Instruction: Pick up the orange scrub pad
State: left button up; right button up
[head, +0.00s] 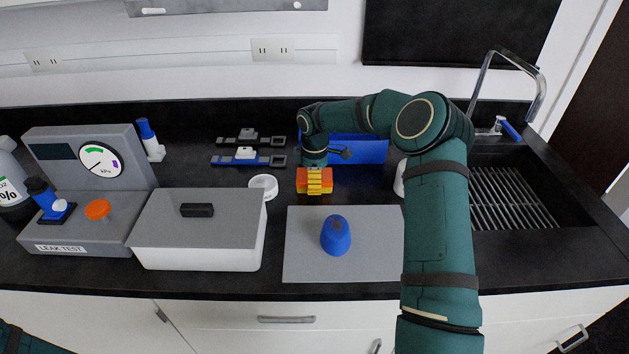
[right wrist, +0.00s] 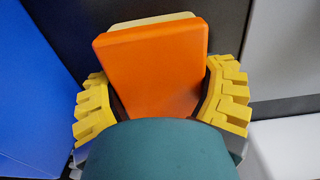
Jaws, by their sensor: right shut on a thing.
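The orange scrub pad (right wrist: 152,68) is a flat orange block with a pale yellow layer along its far edge in the right wrist view. My right gripper (right wrist: 158,104) is shut on it, with a yellow ribbed finger at each side. In the head view the pad (head: 301,182) shows as orange on either side of the yellow fingers of my right gripper (head: 318,181), in front of the blue bin. I cannot tell whether the pad touches the counter. My left gripper is out of view.
A blue bin (head: 366,150) stands behind the pad. A white round dish (head: 264,186) and lidded grey box (head: 200,232) are to the left. A grey mat (head: 300,262) with a blue object (head: 336,236) lies in front. A sink (head: 505,200) is at right.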

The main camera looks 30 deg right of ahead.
jog(key=shift+r, duration=0.1)
notch_tip(320, 180, up, 10)
jog(key=shift+f+p, duration=0.1)
jog(key=shift+p, duration=0.65)
jog(key=shift+o, duration=0.9)
jog(key=shift+c, duration=0.2)
